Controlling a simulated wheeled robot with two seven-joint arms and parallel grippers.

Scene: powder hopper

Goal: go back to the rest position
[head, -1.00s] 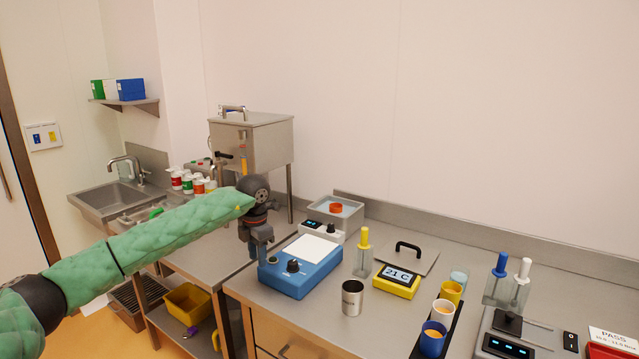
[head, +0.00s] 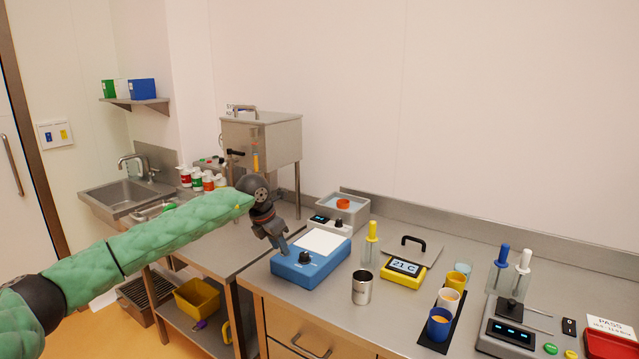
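My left arm, in a green quilted sleeve, comes in from the left in the head view. My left gripper (head: 281,243) points down beside the blue device with a white top plate (head: 312,258), near its left rear side. Its fingers are small and dark here, and I cannot tell whether they are open or shut. No object shows clearly in them. My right gripper is not in view. The steel powder hopper (head: 262,138) stands on legs behind the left gripper.
A steel cup (head: 362,287), a yellow temperature display (head: 404,268) and a black rack (head: 436,334) with cups stand on the bench to the right. A scale (head: 515,325) is at far right. The sink (head: 127,195) and a yellow bin (head: 197,299) are at left.

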